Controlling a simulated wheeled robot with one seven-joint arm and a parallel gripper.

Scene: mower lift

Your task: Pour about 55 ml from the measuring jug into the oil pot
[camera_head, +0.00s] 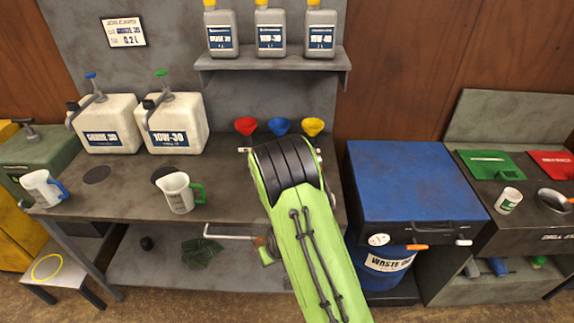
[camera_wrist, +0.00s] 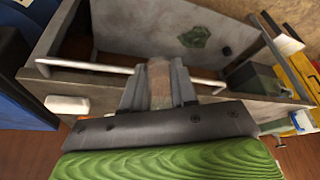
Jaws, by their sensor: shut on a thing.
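Two measuring jugs stand upright on the grey bench: one with a green handle (camera_head: 178,194) near the middle, one with a blue handle (camera_head: 42,188) at the left end. I cannot tell which thing is the oil pot; a small white cup with a green label (camera_head: 508,201) stands on the right-hand bench. My gripper (camera_wrist: 159,85) is low at the bench front, away from both jugs.
Two white oil cans (camera_head: 177,125) stand behind the jugs. Red, blue and yellow funnels (camera_head: 279,126) sit at the back. A blue-lidded waste drum (camera_head: 388,262) is right of my arm. A small stool (camera_head: 47,268) stands at the left.

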